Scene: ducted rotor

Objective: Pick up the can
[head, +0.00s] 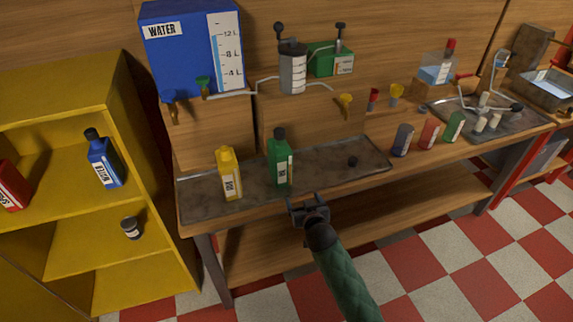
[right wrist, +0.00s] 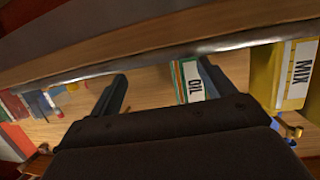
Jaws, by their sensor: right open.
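Three small cans stand upright on the bench right of the tray: a dark one (head: 402,140), a red one (head: 429,134) and a green one (head: 454,126). A green bottle (head: 280,160) and a yellow bottle (head: 228,173) stand on the metal tray. They also show in the right wrist view, the green one labelled OIL (right wrist: 190,80) and the yellow one MIX (right wrist: 285,78). My right gripper (head: 308,207) is open and empty, in front of the bench edge near the green bottle; it also shows in the right wrist view (right wrist: 165,88). My left gripper is out of view.
A yellow shelf (head: 90,215) holding a blue WATER bottle (head: 103,162) stands at left. A blue water tank (head: 185,55) is on the raised shelf. The checkered floor is clear at right.

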